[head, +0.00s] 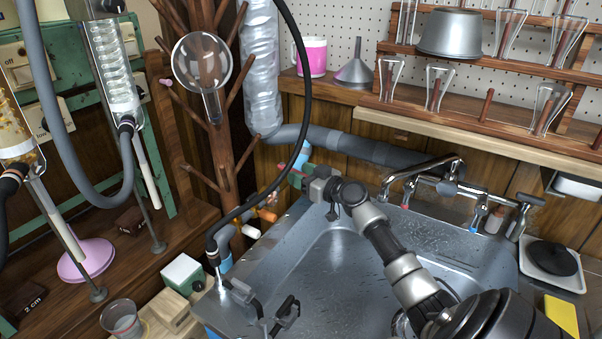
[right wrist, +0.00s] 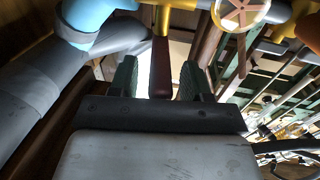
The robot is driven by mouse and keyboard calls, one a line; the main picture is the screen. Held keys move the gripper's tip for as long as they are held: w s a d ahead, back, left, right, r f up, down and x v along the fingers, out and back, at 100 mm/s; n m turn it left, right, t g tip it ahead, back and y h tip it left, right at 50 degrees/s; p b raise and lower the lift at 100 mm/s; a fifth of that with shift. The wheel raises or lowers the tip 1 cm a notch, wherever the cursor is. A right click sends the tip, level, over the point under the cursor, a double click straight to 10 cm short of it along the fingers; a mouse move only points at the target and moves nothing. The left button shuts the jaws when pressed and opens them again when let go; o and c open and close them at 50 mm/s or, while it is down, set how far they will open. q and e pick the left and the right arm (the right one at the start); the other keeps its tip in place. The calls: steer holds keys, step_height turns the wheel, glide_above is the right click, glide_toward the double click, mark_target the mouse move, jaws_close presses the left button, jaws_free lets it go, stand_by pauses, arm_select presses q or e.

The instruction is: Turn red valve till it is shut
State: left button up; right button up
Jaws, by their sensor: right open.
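The red valve's dark red lever handle (right wrist: 160,68) hangs from a yellow pipe fitting in the right wrist view. It stands between the two green fingers of my right gripper (right wrist: 160,80), which is open, with gaps showing on both sides of the handle. In the head view my right gripper (head: 298,178) reaches over the sink's back left corner to the pipes, and a small bit of red (head: 283,171) shows at its tips. The rest of the valve is hidden or too small to make out there. My left gripper is not in view.
A blue pipe (right wrist: 85,15) and grey pipe (right wrist: 65,65) run left of the handle. In the head view a black hose (head: 303,100) hangs beside my gripper, and the sink (head: 340,270) lies below.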

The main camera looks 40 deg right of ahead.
steer(key=shift+w, duration=0.25)
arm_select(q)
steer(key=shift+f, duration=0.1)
arm_select(e)
jaws_close()
steer(key=y+b, duration=0.1)
steer(key=b, duration=0.2)
steer(key=shift+d+n, duration=0.15)
steer(key=shift+n, duration=0.15)
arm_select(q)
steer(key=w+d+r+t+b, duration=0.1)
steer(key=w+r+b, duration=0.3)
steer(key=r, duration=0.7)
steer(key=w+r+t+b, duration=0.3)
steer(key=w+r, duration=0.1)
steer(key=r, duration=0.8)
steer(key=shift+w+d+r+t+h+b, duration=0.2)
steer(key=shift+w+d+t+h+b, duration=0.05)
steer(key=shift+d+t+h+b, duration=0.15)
arm_select(e)
steer(key=shift+w+d+r+n+g+y, duration=0.1)
steer(key=shift+d+n+g+y, duration=0.15)
steer(key=shift+n+y, duration=0.3)
steer(key=shift+d+r+n+g+y, duration=0.1)
steer(key=shift+d+n+g+y, duration=0.2)
steer(key=shift+y, duration=0.45)
